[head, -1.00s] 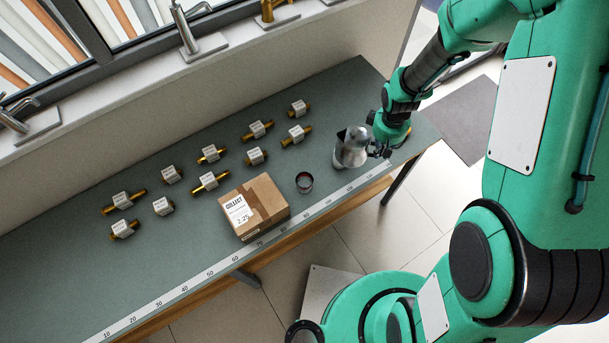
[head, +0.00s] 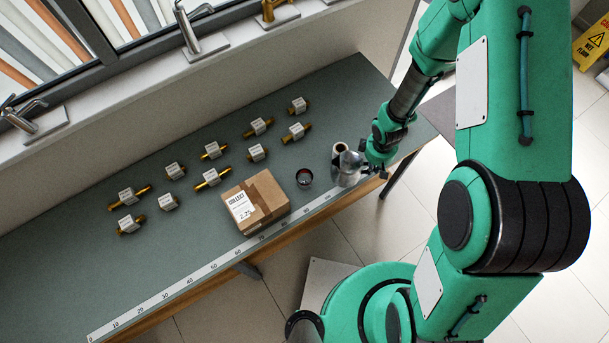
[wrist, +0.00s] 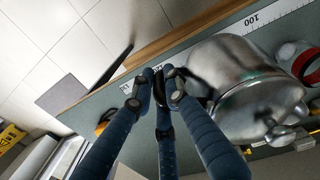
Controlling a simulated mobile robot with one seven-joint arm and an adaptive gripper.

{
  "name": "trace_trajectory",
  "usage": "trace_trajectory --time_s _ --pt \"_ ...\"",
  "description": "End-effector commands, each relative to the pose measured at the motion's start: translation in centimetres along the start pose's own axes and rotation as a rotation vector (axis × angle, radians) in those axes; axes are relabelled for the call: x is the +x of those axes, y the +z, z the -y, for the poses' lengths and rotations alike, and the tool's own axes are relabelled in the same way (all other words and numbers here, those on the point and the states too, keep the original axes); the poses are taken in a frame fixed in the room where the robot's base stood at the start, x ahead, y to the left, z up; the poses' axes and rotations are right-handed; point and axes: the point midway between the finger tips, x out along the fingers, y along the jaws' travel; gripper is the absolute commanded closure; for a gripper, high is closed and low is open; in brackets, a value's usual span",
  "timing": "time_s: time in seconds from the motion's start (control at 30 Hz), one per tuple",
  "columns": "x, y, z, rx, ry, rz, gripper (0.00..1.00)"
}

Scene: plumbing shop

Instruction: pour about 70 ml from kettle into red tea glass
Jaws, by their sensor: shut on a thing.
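The kettle (head: 347,178) is bright metal and stands at the right part of the bench by its front edge. In the wrist view its rounded body and knobbed lid (wrist: 245,95) fill the right side. My gripper (head: 378,168) is at the kettle's right side; in the wrist view its fingers (wrist: 163,84) are closed around the dark handle. I cannot tell whether the kettle's base touches the bench. The red tea glass (head: 304,178) stands upright to the left of the kettle, apart from it. It shows partly at the wrist view's right edge (wrist: 306,66). Its contents are unclear.
A cardboard box (head: 262,212) sits left of the glass. Several labelled brass fittings (head: 212,178) lie behind and left of it. A white ruler strip (head: 180,289) runs along the bench's front edge. A small orange-and-black object (wrist: 103,126) lies near my gripper.

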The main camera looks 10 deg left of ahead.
Motion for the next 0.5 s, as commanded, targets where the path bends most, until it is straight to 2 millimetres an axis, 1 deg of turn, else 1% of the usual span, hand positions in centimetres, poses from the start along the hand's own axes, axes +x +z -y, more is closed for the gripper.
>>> trace_trajectory --time_s 0.1,0.23,0.4,0.5 --pt "1.7 -0.1 0.1 0.0 0.001 -0.002 1.0" --pt "3.0 -0.2 0.0 0.0 0.002 -0.003 1.0" --pt "4.2 -0.2 0.1 0.001 0.002 -0.003 1.0" --pt "4.4 -0.2 0.1 0.0 0.003 -0.003 1.0"
